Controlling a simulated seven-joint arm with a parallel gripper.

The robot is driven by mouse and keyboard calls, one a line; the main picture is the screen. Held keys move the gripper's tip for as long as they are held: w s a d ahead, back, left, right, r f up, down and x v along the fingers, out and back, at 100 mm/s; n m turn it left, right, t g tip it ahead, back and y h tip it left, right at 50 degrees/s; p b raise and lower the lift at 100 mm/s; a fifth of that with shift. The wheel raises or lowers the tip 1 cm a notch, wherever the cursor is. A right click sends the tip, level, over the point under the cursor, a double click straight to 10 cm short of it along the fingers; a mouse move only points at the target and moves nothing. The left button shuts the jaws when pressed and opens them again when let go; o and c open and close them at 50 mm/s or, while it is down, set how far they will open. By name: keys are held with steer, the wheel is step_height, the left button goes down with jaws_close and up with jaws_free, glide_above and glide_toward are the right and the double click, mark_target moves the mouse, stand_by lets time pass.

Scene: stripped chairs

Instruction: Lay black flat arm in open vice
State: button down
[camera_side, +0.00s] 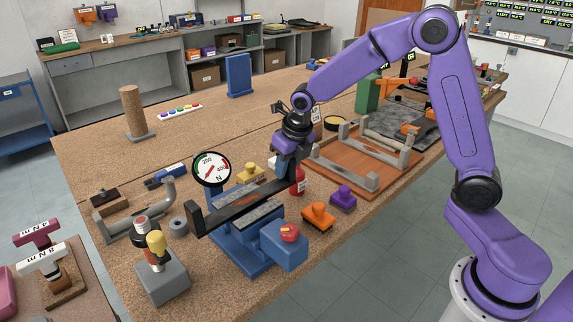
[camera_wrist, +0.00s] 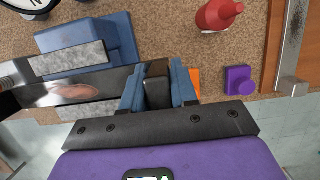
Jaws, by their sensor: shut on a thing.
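The black flat arm (camera_side: 236,207) is long and dark, with an upturned block at its left end. My gripper (camera_side: 287,170) is shut on its other end, and in the wrist view the blue fingers (camera_wrist: 158,88) stand on both sides of a dark block there. The blue vice (camera_side: 285,246) stands open on the bench, with grey jaw pads (camera_wrist: 72,60). The flat arm (camera_wrist: 85,86) runs lengthwise over the gap between the pads and hides most of it. I cannot tell whether it touches the vice.
A round force gauge (camera_side: 211,168) stands behind the vice. An orange part (camera_side: 318,216), a purple part (camera_side: 343,197) and a red bottle (camera_side: 299,181) are close on the right.

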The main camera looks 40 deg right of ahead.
steer(key=shift+f, duration=0.15)
steer(key=c, duration=0.8)
jaws_free()
steer(key=shift+f, duration=0.1)
steer(key=v, duration=1.8)
steer(key=s+f+m+g, duration=0.1)
steer(key=s+f+m, duration=0.3)
steer(key=s+m, duration=0.3)
steer(key=s+f+m+g, duration=0.1)
steer(key=s+f+m, duration=0.3)
steer(key=s+m, duration=0.4)
steer(key=s+f+m+g, duration=0.1)
steer(key=s+f+m, duration=0.3)
steer(key=s+m, duration=0.4)
steer(key=shift+s+a+f, duration=0.1)
steer(key=shift+s+f, duration=0.05)
steer(key=shift+s, duration=1.35)
steer(key=shift+s+f, duration=0.15)
steer(key=shift+s, duration=1.3)
